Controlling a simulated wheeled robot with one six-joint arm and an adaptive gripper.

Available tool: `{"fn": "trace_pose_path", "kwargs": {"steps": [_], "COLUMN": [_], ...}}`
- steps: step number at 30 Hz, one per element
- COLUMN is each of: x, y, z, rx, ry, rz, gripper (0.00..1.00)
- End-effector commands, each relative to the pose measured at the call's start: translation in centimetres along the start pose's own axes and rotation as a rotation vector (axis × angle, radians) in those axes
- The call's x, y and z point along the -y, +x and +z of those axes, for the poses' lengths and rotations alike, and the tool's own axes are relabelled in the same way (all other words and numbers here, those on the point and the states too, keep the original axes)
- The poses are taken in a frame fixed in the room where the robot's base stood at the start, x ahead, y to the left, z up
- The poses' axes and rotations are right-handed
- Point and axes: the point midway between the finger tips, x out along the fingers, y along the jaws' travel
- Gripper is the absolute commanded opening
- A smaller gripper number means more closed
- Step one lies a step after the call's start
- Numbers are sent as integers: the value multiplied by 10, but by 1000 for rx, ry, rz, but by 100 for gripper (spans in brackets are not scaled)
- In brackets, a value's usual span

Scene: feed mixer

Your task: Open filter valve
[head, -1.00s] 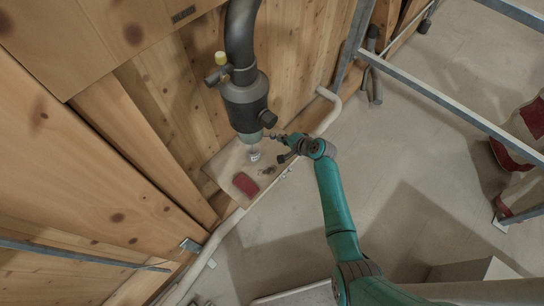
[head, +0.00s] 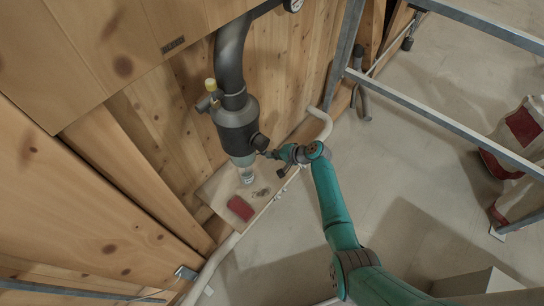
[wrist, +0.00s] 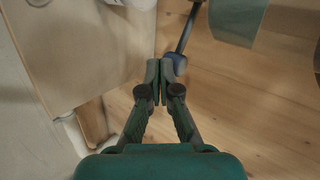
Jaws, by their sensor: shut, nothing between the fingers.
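The filter (head: 235,122) is a dark upright cylinder on a thick black pipe against the plank wall, with a pale greenish lower part (head: 243,160). A yellow-topped fitting (head: 210,87) sits at its upper left. In the wrist view, a thin dark lever with a blue tip (wrist: 180,59) hangs beside the grey-green cylinder (wrist: 236,18). My gripper (head: 268,155) is at the right of the filter's lower end. In the wrist view my gripper (wrist: 158,76) is shut and empty, its fingertips close to the blue tip; whether they touch I cannot tell.
A wooden shelf (head: 214,189) under the filter carries a red item (head: 240,208), a clear jar (head: 247,176) and small dark pieces. A pale pipe (head: 325,125) runs along the wall's foot. A metal rail (head: 430,115) crosses at right. The floor (head: 410,180) beside my arm is clear.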

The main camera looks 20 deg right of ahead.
Motion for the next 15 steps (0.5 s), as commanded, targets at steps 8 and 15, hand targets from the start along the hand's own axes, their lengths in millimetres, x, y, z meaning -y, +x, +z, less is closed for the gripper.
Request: {"fn": "trace_pose_path", "kwargs": {"steps": [8, 15], "x": [1, 0], "y": [1, -4], "z": [3, 3], "rx": [0, 0], "ry": [0, 1], "rz": [0, 0], "gripper": [0, 0]}}
